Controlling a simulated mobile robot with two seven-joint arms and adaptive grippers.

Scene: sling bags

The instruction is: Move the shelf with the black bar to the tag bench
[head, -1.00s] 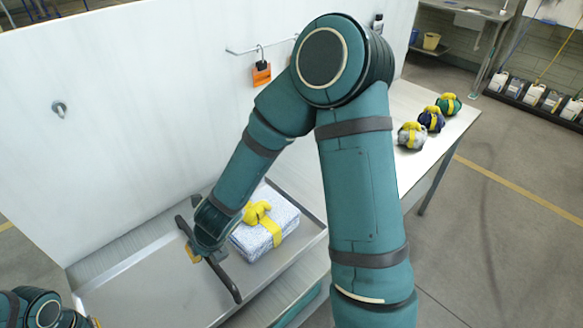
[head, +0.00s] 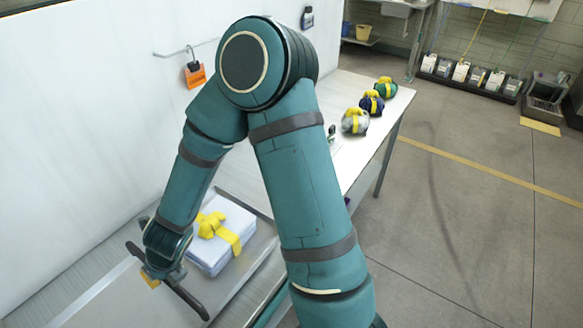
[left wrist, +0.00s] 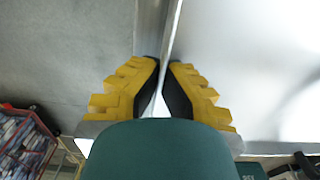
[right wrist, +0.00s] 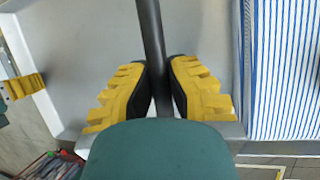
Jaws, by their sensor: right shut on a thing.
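The shelf (head: 100,297) is a shallow grey metal tray at the lower left of the head view. Its black bar (head: 188,297) stands at the near side. My right gripper (head: 160,272) is shut on this bar, which also passes between its fingertips in the right wrist view (right wrist: 152,25). A folded cloth bundle with a yellow knotted strap (head: 222,238) lies on the shelf. My left gripper shows only in the left wrist view (left wrist: 164,85). Its fingertips are almost together beside a thin metal edge; I cannot tell whether they touch it.
A long white bench (head: 370,145) runs to the back right, with several round yellow-tied bundles along it. An orange tag (head: 195,76) hangs from a hook on the white wall panel (head: 90,120). Open concrete floor (head: 460,230) lies to the right.

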